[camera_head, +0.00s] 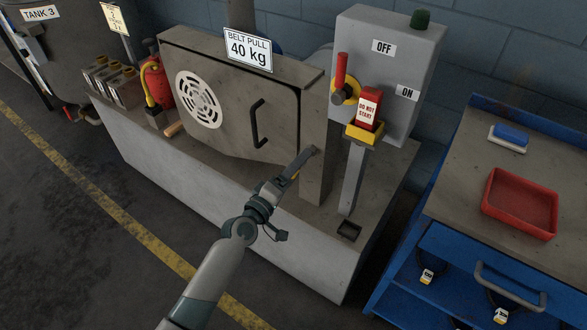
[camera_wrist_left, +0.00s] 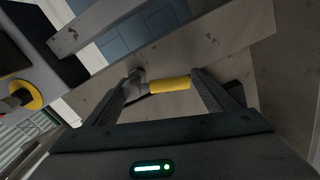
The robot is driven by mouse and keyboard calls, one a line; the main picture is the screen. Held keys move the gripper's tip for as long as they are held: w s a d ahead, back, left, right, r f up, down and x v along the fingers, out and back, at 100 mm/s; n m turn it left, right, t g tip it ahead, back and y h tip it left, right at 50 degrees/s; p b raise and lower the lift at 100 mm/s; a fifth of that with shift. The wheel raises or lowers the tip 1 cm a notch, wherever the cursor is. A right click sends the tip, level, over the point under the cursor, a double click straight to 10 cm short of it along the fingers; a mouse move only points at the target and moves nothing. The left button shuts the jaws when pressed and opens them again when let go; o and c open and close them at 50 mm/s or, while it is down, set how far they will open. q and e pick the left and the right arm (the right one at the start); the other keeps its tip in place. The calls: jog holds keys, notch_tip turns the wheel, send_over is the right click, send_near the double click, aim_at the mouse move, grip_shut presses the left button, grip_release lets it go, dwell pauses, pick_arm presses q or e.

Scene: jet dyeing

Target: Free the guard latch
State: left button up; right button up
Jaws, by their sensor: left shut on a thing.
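The guard (camera_head: 225,95) is a grey-brown metal cover with a round white vent and a black handle (camera_head: 258,124); it looks shut. My left gripper (camera_head: 290,178) is at the lower right edge of the guard. In the left wrist view, my left gripper (camera_wrist_left: 165,82) is shut on the yellow grip of the guard latch (camera_wrist_left: 170,84), which lies crosswise between the fingers. In the head view the fingers largely hide the latch, so its exact position cannot be told. My right gripper is not in view.
A grey switch box (camera_head: 385,70) with a red lever (camera_head: 340,72) and a red "DO NOT START" tag (camera_head: 368,108) stands right of the guard. A blue bench (camera_head: 450,185) with a red tray (camera_head: 520,203) is at the right. The floor at left is clear.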

pick_arm(q)
jog(key=n, duration=0.1)
jog(key=d+n, duration=0.1)
jog(key=n, duration=0.1)
jog(key=shift+s+f+n, duration=0.15)
jog(key=shift+s+n, duration=0.15)
jog(key=shift+s, duration=0.1)
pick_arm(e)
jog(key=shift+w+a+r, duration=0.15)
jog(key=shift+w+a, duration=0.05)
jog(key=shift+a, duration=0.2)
pick_arm(q)
jog(key=o, duration=1.5)
jog(key=shift+s, duration=0.1)
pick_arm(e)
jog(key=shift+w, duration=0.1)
pick_arm(q)
jog(key=v, duration=1.7)
jog(key=shift+b, duration=0.35)
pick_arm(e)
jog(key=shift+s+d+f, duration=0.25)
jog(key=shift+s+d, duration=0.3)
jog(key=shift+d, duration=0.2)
